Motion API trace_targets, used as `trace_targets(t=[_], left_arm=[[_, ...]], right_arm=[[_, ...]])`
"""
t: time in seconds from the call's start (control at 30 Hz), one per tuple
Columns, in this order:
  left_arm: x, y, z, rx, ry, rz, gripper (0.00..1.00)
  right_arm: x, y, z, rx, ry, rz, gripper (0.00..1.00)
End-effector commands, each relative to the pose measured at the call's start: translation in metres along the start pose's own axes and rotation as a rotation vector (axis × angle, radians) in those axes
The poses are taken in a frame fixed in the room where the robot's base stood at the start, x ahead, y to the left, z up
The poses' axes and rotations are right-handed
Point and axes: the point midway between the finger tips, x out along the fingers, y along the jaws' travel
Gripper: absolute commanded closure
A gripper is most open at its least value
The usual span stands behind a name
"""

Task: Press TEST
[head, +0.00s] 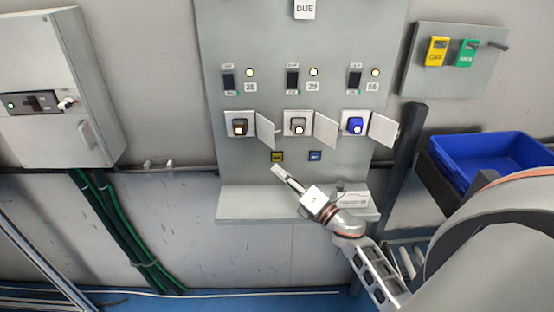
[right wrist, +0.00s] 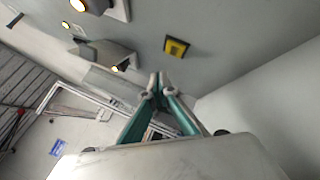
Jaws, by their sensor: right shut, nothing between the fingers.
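A grey wall panel (head: 345,150) carries a small yellow-and-black button (head: 277,156) and a small blue button (head: 315,155) below a row of three open-door sockets. I cannot read the lettering on either button, so I cannot tell which is TEST. My right gripper (head: 277,168) is shut and empty, its tip just below the yellow button in the head view. In the right wrist view the shut fingertips (right wrist: 160,84) point toward the panel, and the yellow button (right wrist: 176,47) shows above them, apart in the picture. My left gripper is not in view.
Three sockets with open doors (head: 265,131) stick out above the buttons, with switches and lit yellow lamps higher up. A ledge (head: 245,204) juts out below. A blue crate (head: 480,158) stands at right; a grey cabinet (head: 62,90) hangs at left.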

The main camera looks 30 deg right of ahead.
Motion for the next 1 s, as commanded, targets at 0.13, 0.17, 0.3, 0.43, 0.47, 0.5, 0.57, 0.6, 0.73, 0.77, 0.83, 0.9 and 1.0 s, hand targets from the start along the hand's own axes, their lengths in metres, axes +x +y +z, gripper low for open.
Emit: trace_targets(t=[0.13, 0.17, 0.3, 0.43, 0.47, 0.5, 0.57, 0.6, 0.73, 0.77, 0.83, 0.9, 1.0], left_arm=[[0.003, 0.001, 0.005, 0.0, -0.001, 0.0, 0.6], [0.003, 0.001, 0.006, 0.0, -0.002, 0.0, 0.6], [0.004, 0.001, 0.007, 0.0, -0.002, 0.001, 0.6], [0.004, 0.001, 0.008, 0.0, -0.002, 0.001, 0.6], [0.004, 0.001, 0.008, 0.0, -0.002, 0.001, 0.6], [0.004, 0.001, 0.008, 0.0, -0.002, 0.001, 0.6], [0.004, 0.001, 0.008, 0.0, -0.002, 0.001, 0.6], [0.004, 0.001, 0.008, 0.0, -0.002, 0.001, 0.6], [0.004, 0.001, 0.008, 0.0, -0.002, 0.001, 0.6], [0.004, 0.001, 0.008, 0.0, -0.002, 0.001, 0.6], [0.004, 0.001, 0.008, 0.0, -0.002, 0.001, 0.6], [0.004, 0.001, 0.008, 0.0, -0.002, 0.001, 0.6], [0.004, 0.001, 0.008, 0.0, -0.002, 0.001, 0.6]], right_arm=[[0.011, -0.009, 0.007, -0.001, 0.001, 0.001, 1.0], [0.012, -0.01, 0.008, -0.001, 0.001, 0.0, 1.0], [0.017, -0.013, 0.012, 0.0, 0.0, 0.0, 1.0], [0.019, -0.014, 0.013, 0.0, 0.0, 0.0, 1.0], [0.019, -0.014, 0.013, 0.0, 0.0, 0.0, 1.0], [0.019, -0.014, 0.013, 0.0, 0.0, 0.0, 1.0], [0.019, -0.013, 0.013, 0.0, 0.0, 0.0, 1.0], [0.019, -0.013, 0.013, 0.0, 0.0, 0.0, 1.0], [0.019, -0.013, 0.013, 0.0, 0.0, 0.0, 1.0], [0.019, -0.013, 0.013, 0.0, 0.0, 0.0, 1.0], [0.019, -0.013, 0.013, 0.0, 0.0, 0.0, 1.0], [0.019, -0.013, 0.013, 0.0, 0.0, 0.0, 1.0], [0.019, -0.013, 0.013, 0.0, 0.0, 0.0, 1.0]])
